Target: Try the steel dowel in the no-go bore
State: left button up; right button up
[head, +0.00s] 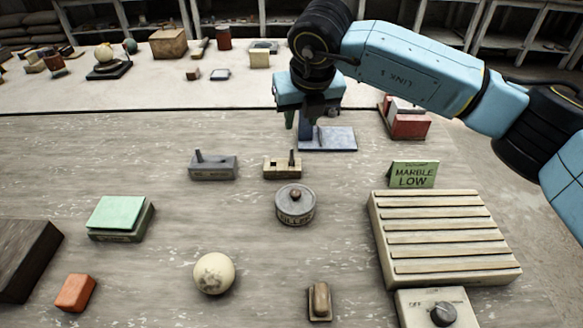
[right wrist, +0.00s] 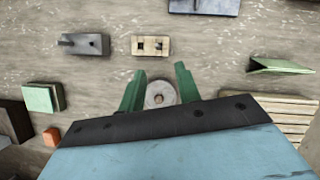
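A small beige block (head: 271,172) with two bores stands mid-table, and a dark upright pin (head: 291,157) stands at its right bore. In the right wrist view the beige block (right wrist: 150,51) shows two dark bore spots. Left of it is a grey block (head: 218,171) with an upright grey pin (head: 198,156) at its left end. Which pin is the steel dowel I cannot tell for sure. My left gripper is out of view.
A round grey tin (head: 295,206) stands in front of the beige block. A pale sphere (head: 214,273), a green-topped box (head: 120,218), a slatted rack (head: 440,240) and a "MARBLE LOW" sign (head: 413,174) surround it. A blue-grey plate (head: 335,139) lies behind.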

send_over(292, 154)
jog(key=s+d, duration=0.1)
jog(key=s, duration=0.1)
jog(key=f, duration=0.7)
jog(key=shift+w+f, duration=0.25)
jog(key=shift+f, duration=0.05)
jog(key=shift+s+a+b+x, duration=0.1)
jog(key=shift+b+x, duration=0.1)
jog(key=shift+x, duration=0.7)
jog(key=shift+s+a+b+x, duration=0.1)
jog(key=shift+b+x, duration=0.05)
jog(key=shift+x, duration=0.8)
jog(key=shift+s+b+x, duration=0.15)
jog(key=shift+b+x, duration=0.05)
jog(key=shift+x, duration=0.7)
jog(key=shift+f, duration=0.1)
grip_shut()
